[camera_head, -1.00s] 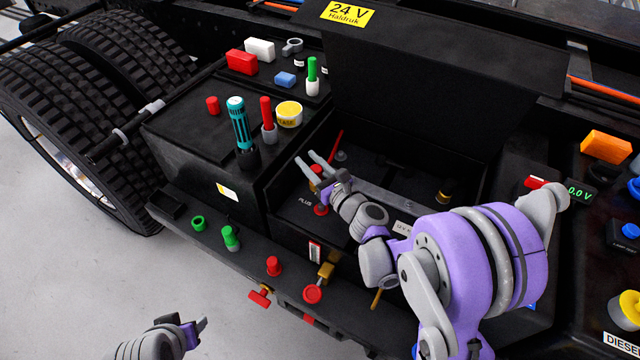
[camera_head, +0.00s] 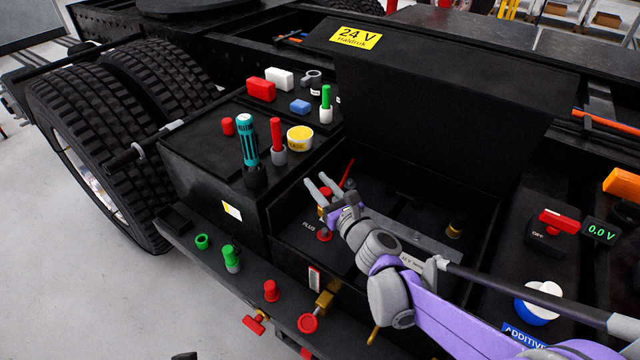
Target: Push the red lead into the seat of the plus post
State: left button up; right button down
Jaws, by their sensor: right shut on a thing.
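My right gripper (camera_head: 319,186) is inside the open battery box, above the PLUS label. It is shut on the red lead, whose red cable (camera_head: 348,173) shows just behind the fingers. The lead's end is mostly hidden by the fingers and wrist. A small brass-coloured part shows just under the fingers. Below it is the red plus post (camera_head: 324,235), beside the PLUS label. I cannot tell whether the lead touches the post's seat. My left gripper is out of view, apart from perhaps a dark sliver at the bottom edge.
The box's raised lid (camera_head: 440,105) stands behind the gripper. On the left cover are a teal-handled tool (camera_head: 248,143), a yellow tin (camera_head: 300,138) and several small parts. Red and green caps lie on the front ledge (camera_head: 205,262). A red switch (camera_head: 559,221) and a 0.0 V display (camera_head: 600,232) are right.

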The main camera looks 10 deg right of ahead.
jog(key=shift+f+b, duration=2)
jog(key=shift+f, duration=0.8)
jog(key=shift+f, duration=0.1)
jog(key=shift+f+b, duration=1.25)
jog(key=shift+f, duration=0.35)
jog(key=shift+c, duration=2.3)
grip_release()
jog(key=shift+s, duration=0.1)
jog(key=v, duration=1)
jog(key=shift+s+d+r, duration=0.1)
jog(key=shift+s+d, duration=0.05)
jog(key=shift+s, duration=0.2)
